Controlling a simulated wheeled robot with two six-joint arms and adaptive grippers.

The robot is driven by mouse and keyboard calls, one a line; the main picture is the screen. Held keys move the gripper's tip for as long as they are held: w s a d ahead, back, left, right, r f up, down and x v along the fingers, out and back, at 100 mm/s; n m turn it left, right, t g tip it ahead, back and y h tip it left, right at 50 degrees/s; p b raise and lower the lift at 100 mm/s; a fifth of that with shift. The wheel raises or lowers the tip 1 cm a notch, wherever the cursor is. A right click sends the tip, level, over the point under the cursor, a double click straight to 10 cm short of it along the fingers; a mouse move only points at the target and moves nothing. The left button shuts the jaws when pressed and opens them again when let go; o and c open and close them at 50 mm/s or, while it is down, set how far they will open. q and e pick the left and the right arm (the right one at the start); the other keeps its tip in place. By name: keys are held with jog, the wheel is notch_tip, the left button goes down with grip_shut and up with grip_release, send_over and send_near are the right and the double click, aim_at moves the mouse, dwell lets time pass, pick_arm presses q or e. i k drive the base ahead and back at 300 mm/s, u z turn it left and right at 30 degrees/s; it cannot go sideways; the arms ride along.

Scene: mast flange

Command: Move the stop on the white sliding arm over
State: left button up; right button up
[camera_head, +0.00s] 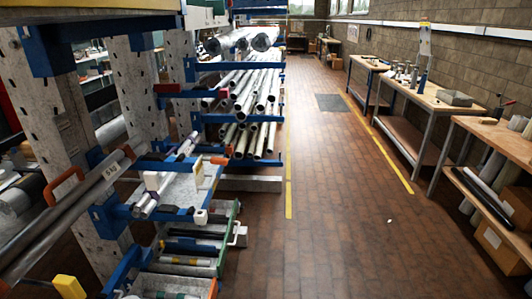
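I cannot tell for certain which part is the white sliding arm or which piece is its stop. On the rack at left, a small white block (152,181) sits by a blue arm and light tubes. A white end piece (200,216) is at the tip of a lower blue arm (165,214). A white bracket-like piece (240,236) stands at the edge of a low green-edged tray. A yellow block (70,287) is at the bottom left. Neither of my grippers shows in the head view.
The rack's perforated grey posts (62,120) and bundled metal pipes (255,92) fill the left side. Workbenches (425,98) line the right wall.

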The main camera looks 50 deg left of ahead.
aim_at(214, 161)
jog(key=u, duration=0.3)
jog(key=i, duration=1)
jog(key=u, duration=0.65)
